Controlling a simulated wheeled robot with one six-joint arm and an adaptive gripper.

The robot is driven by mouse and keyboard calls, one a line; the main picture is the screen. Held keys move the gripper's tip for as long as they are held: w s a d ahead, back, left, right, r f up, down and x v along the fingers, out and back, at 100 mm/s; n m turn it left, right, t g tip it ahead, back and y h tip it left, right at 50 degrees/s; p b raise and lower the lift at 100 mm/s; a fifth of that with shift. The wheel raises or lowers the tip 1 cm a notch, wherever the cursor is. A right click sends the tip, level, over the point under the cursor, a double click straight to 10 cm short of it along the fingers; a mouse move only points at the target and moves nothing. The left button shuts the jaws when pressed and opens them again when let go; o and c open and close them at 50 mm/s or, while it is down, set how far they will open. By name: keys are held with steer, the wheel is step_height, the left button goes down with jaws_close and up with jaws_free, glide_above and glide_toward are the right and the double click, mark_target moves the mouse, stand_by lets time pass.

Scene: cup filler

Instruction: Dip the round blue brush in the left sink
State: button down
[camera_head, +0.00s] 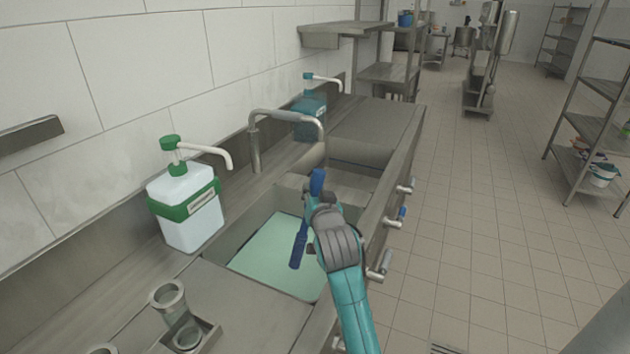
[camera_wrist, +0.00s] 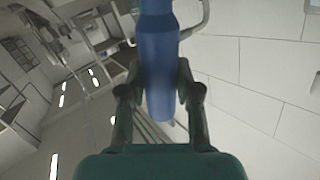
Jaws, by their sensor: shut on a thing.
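The left sink (camera_head: 238,235) is the near basin in the head view and holds pale green liquid (camera_head: 275,250). My gripper (camera_wrist: 159,88) is over this sink and shut on the blue brush (camera_head: 299,246). The brush is long and blue, close to upright and slightly tilted. One blue end (camera_head: 318,181) shows above my wrist, and the lower part hangs over the liquid. In the wrist view the blue shaft (camera_wrist: 159,45) runs between both fingers. I cannot tell whether its lower end touches the liquid; its bristles are not clear.
A faucet (camera_head: 255,145) arches behind the sink. A white-and-green pump bottle (camera_head: 188,205) stands left, and a teal one (camera_head: 309,118) behind. A second basin (camera_head: 350,180) lies beyond. Metal cups (camera_head: 168,298) sit at the front left. Taps (camera_head: 402,212) line the counter's right front.

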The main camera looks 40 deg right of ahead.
step_height(320, 180, down, 10)
steer(key=shift+f, duration=0.25)
stand_by(0.5)
stand_by(0.9)
